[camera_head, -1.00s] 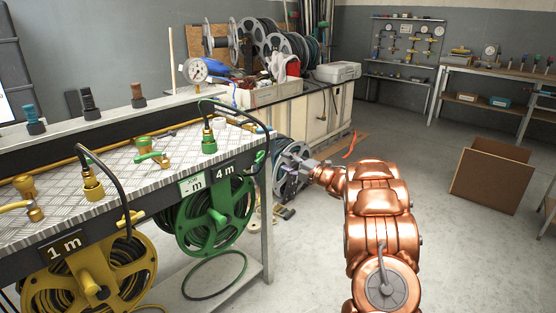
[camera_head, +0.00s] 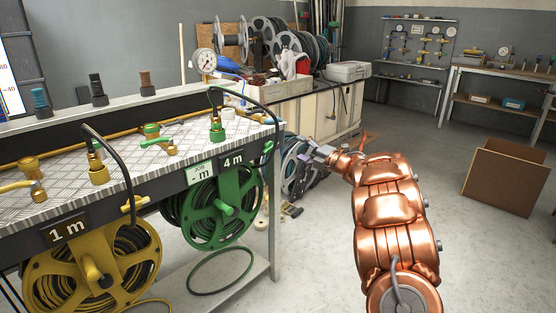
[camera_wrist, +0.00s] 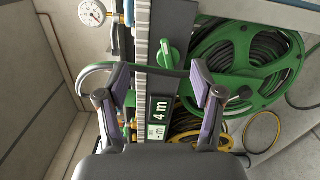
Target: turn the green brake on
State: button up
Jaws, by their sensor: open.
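The green brake (camera_wrist: 168,54), a small green lever, is on the dark front panel in the wrist view, beside the "4 m" label. In the head view it shows dimly at the bench's right end (camera_head: 267,149). My gripper (camera_wrist: 160,82) is open in the wrist view, with its fingers apart and nothing between them but a dark hose and the panel behind. The brake appears just above the fingertips there; depth is hard to judge. In the head view my gripper (camera_head: 308,154) is right of the bench end. The green reel (camera_head: 215,208) hangs below the panel.
A dark hose (camera_head: 268,108) arches over the bench's right end. The yellow reel (camera_head: 95,270) hangs left of the green one. A green valve (camera_head: 158,143) is on the bench top (camera_head: 60,182). A cardboard box (camera_head: 505,176) stands on the otherwise mostly clear floor at right.

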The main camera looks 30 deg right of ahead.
aim_at(273, 147)
jog(key=shift+w+a+f+n+b, duration=0.35)
jog(key=shift+w+a+b, duration=0.7)
jog(key=shift+w, duration=0.65)
jog(key=shift+w+a+f+n+b, duration=0.2)
jog(key=shift+w+a+n+b, duration=0.25)
jog(key=shift+w+a+b, duration=0.8)
jog(key=shift+w+a+f+n+b, duration=0.25)
jog(key=shift+w+a+n+b, duration=0.25)
jog(key=shift+w+b, duration=1.2)
jog(key=shift+w+a+p, duration=0.1)
jog(key=shift+w+p, duration=0.4)
